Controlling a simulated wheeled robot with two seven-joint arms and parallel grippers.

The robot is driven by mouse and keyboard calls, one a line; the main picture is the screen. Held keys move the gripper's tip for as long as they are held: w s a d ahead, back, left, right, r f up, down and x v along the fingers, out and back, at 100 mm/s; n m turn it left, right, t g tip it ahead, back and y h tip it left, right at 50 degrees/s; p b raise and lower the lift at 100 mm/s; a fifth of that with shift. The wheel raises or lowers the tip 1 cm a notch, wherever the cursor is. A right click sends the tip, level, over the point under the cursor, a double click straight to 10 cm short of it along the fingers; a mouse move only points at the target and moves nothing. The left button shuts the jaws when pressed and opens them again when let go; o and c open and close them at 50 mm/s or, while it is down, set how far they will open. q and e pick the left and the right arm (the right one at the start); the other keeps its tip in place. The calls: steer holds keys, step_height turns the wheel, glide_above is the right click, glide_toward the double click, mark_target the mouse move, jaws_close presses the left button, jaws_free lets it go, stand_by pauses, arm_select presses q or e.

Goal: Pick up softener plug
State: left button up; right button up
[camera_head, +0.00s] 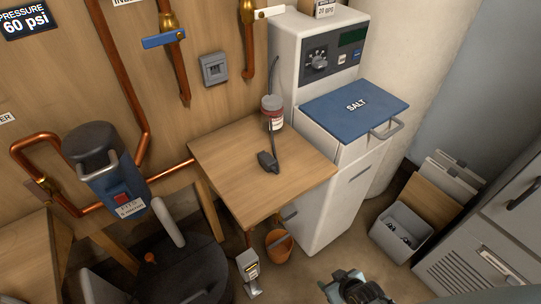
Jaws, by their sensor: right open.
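The softener plug (268,160) is dark grey and lies on the small wooden table (235,190), near its middle. Its dark cord rises from it, past a jar, towards the white water softener (318,105). My right gripper (352,286) is at the bottom edge of the head view, low, in front of and to the right of the table, well apart from the plug. It is open, and I see nothing between its fingers. My left gripper is not in view.
A red-and-white jar (272,108) stands at the table's back edge. A grey wall outlet (214,68) is above the table. The blue salt lid (355,104) is closed. A copper-coloured bucket (279,244) and grey bin (400,231) stand on the floor.

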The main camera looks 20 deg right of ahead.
steer(key=w+a+r+t+y+p, duration=0.1)
steer(key=w+a+r+t, duration=0.15)
steer(key=w+r, duration=0.95)
steer(key=n+t+y+p, duration=0.2)
steer(key=t+y, duration=0.1)
steer(key=t, duration=0.1)
glide_toward(273, 167)
steer(key=b+x, duration=0.1)
steer(key=x, duration=0.1)
steer(key=b+x, duration=0.1)
steer(key=x, duration=0.1)
steer(key=shift+w+d+r, duration=0.2)
steer(key=x, duration=0.2)
steer(key=b+x, duration=0.1)
steer(key=x, duration=0.1)
steer(key=shift+s+a+f, duration=0.15)
steer(key=shift+a, duration=0.15)
steer(key=shift+w+a+f, duration=0.15)
steer(key=shift+w+f, duration=0.05)
steer(key=shift+w, duration=0.3)
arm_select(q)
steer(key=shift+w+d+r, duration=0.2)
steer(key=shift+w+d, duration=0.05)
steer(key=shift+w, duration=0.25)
arm_select(e)
steer(key=shift+c, duration=0.3)
